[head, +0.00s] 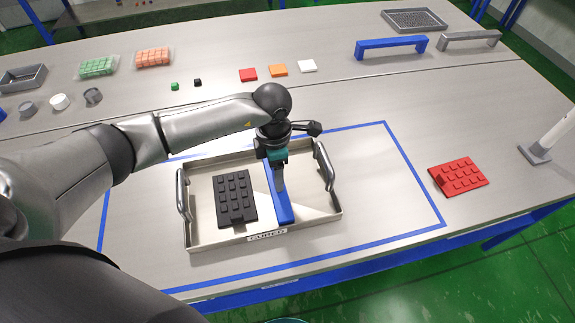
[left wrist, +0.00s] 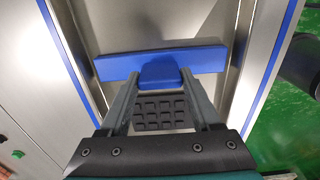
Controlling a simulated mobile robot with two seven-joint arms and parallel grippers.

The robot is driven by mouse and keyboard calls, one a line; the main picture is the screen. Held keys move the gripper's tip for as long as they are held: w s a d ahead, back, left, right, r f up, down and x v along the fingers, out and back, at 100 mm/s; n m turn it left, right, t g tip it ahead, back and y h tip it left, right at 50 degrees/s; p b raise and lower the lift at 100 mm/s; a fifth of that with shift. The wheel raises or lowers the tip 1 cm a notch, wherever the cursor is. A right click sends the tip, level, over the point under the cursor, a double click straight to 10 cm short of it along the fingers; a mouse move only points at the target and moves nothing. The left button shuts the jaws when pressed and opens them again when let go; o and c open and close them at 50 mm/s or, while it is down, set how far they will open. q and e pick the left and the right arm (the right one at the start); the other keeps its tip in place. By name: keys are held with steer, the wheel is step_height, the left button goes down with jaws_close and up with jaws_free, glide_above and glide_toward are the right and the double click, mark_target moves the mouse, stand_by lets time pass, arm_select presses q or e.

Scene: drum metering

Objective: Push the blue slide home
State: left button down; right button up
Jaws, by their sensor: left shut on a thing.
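The blue slide (head: 283,209) is a long bar inside a shallow metal tray (head: 205,238). It lies to the right of a black plate (head: 225,187) with rows of square bumps, with a gap between them. My left gripper (head: 280,187) points down over the slide and hides part of it. In the left wrist view the slide (left wrist: 205,58) crosses the picture, and the left gripper (left wrist: 160,84) is shut on its raised blue tab. The black plate (left wrist: 160,108) shows between the fingers there. My right gripper is not in view.
The tray has upright handles at both ends and sits inside a blue outline (head: 410,170). A red bumpy plate (head: 459,175) lies to the right, near a post with a grey foot (head: 535,154). Coloured squares (head: 278,70) and blue and grey bridges (head: 391,44) stand farther back.

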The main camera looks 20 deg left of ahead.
arm_select(q)
steer(key=shift+a, duration=0.1)
steer(key=shift+c, duration=0.4)
jaws_free()
steer(key=shift+r, duration=0.1)
step_height(320, 180, up, 15)
steer(key=shift+p, duration=0.4)
